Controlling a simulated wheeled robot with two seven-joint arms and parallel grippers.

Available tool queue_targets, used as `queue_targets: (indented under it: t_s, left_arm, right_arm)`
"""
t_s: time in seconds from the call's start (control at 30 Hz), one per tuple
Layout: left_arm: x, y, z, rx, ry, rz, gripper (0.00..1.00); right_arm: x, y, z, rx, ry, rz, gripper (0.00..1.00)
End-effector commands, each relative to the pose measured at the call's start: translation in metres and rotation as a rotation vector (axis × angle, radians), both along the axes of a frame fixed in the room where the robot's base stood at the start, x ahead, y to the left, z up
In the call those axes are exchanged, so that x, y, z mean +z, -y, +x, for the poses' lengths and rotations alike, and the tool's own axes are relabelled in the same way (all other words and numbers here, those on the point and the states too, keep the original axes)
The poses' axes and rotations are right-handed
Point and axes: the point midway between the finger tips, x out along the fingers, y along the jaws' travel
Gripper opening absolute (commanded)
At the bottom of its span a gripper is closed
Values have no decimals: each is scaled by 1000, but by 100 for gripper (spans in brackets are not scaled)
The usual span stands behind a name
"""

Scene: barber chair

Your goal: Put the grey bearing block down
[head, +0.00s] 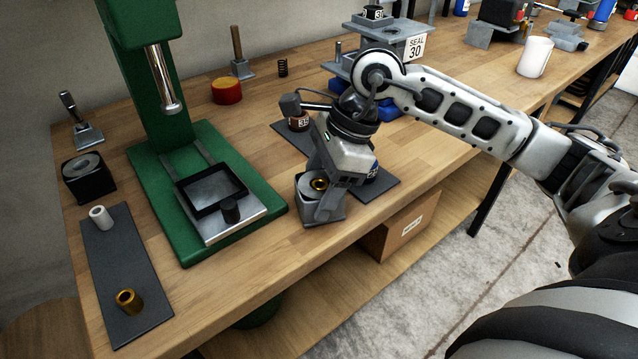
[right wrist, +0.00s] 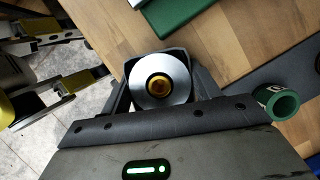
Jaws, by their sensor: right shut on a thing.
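The grey bearing block (head: 308,213) is a square block with a round silver ring on top and a brass bushing in its centre. My right gripper (head: 325,200) is shut on it, close to the front edge of the bench, right of the green press. In the right wrist view the ring (right wrist: 148,93) and its brass centre sit between my fingers. The block is at or very near the bench top; I cannot tell whether it touches. My fingers hide part of its right side.
The green press (head: 205,235) has a black-rimmed tray (head: 190,207). A dark block (head: 90,185) stands left of it. A dark mat (head: 110,250) holds a white sleeve and a brass bushing. Another mat (head: 380,186) lies behind my gripper. Bare wood lies in front of the press.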

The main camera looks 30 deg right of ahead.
Motion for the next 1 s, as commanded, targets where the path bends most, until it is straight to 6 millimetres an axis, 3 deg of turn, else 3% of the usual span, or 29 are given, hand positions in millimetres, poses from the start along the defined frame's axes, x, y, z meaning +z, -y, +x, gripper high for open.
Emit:
queue_targets:
  t_s: [0.2, 0.23, 0.3, 0.7, 1.0]
  left_arm:
    - [-5, 0, 0, 0, 0, -4, 30]
    - [-4, 0, 0, 1, 0, -5, 30]
    - [-2, 0, 0, 1, 2, -5, 30]
    - [5, 0, 2, 0, 10, -2, 30]
    - [1, 0, 1, 0, 4, -1, 30]
  right_arm:
    - [-3, 0, 1, 0, 6, 3, 6]
    - [-3, 0, 0, 0, -1, 1, 70]
    - [-3, 0, 0, 0, -1, 0, 83]
    - [6, 2, 0, -1, 2, 0, 83]
    - [63, 25, -7, -2, 6, -1, 83]
